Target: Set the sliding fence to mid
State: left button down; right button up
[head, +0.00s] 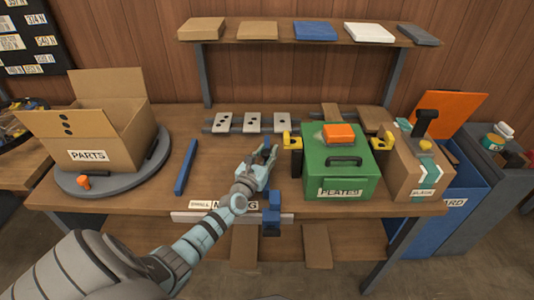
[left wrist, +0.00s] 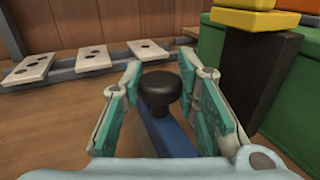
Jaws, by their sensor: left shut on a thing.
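The sliding fence is blue; its front block (head: 272,212) sits toward the right end of a white scale strip (head: 288,218) at the bench's front edge. The strip reads "SMALL" at left; my left arm partly covers the lettering to its right. In the left wrist view, a black round knob (left wrist: 160,92) stands on the blue fence bar (left wrist: 172,135). My left gripper (head: 266,157) is shut on the knob, with a finger on each side in the left wrist view (left wrist: 160,95). The knob is hidden in the head view. My right gripper is not in view.
A green box (head: 340,178) with yellow-topped posts stands just right of my left gripper. A separate blue bar (head: 186,167) lies to the left. White plates (head: 252,122) line the back. A parts carton (head: 95,135) sits on a round turntable (head: 120,185) at left.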

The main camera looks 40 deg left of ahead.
pick_arm(q)
jog(key=s+a, duration=0.1)
jog(key=a, duration=0.1)
jog(key=s+a+b, duration=0.1)
jog(key=s+a, duration=0.1)
jog(key=s+a+b, duration=0.1)
jog(key=s+a, duration=0.1)
jog(key=shift+a, duration=0.25)
jog(key=shift+w, duration=0.1)
jog(key=c, duration=1.3)
grip_release()
jog(key=shift+o, duration=0.3)
jog(key=shift+d, duration=0.1)
jog(key=v, duration=1.2)
